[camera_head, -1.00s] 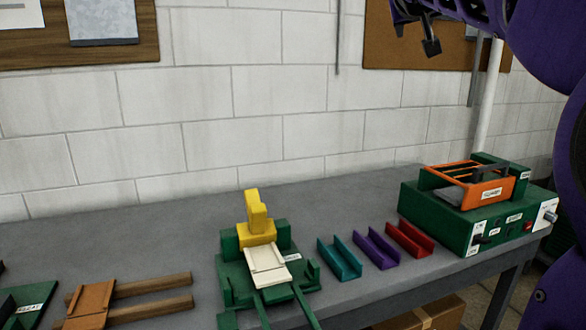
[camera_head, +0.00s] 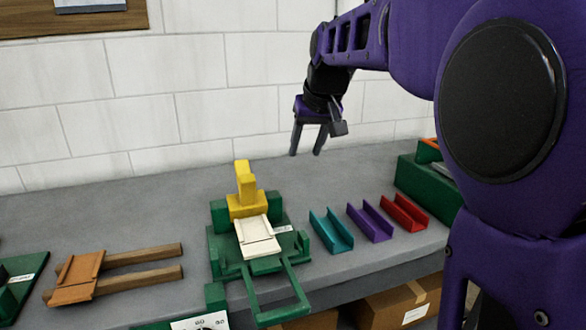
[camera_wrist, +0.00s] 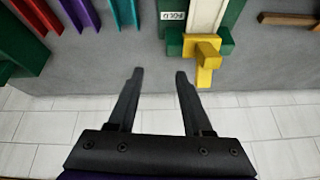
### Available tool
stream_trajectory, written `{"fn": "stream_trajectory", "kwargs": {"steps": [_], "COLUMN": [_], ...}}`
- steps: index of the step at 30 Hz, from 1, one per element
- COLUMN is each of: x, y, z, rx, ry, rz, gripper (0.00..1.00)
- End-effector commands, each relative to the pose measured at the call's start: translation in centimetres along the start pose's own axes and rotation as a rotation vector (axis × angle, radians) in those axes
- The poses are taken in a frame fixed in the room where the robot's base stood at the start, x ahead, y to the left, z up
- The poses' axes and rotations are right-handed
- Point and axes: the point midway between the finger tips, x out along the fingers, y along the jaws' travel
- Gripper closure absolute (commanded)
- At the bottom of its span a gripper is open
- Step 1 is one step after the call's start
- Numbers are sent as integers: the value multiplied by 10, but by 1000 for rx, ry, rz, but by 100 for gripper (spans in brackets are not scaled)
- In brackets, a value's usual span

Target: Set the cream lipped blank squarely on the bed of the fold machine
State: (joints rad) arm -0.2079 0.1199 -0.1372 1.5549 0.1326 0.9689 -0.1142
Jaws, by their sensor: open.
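The cream lipped blank (camera_head: 257,236) lies on the green fold machine (camera_head: 222,250), in front of its yellow upright part (camera_head: 246,190). From this view I cannot tell whether it sits square on the bed. In the wrist view the cream blank (camera_wrist: 203,18) shows at the top, partly hidden behind the yellow part (camera_wrist: 207,58). My gripper (camera_head: 305,152) is open and empty, above the back of the bench, to the right of the machine. In the wrist view its two fingers (camera_wrist: 160,72) are spread apart over the bench's back edge, with nothing between them.
Teal (camera_head: 331,232), purple (camera_head: 370,222) and red (camera_head: 404,213) channels lie right of the machine. A tan blank (camera_head: 77,278) rests on wooden rails (camera_head: 150,268) to the left. A green box (camera_head: 428,183) stands at right. The bench (camera_head: 180,208) is bare behind the rails.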

Motion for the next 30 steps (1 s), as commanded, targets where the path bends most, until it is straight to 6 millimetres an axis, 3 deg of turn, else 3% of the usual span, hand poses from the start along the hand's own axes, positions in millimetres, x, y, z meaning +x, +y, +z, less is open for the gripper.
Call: {"fn": "stream_trajectory", "kwargs": {"steps": [3, 9, 23, 30], "x": [18, 31, 33, 60], "y": [-21, -44, -49, -54], "z": [18, 34, 36, 41], "rx": [-2, -11, -13, -14], "ry": [-65, -121, -129, -134], "rz": [-91, -183, -200, -200], "gripper": [50, 50, 50, 50]}}
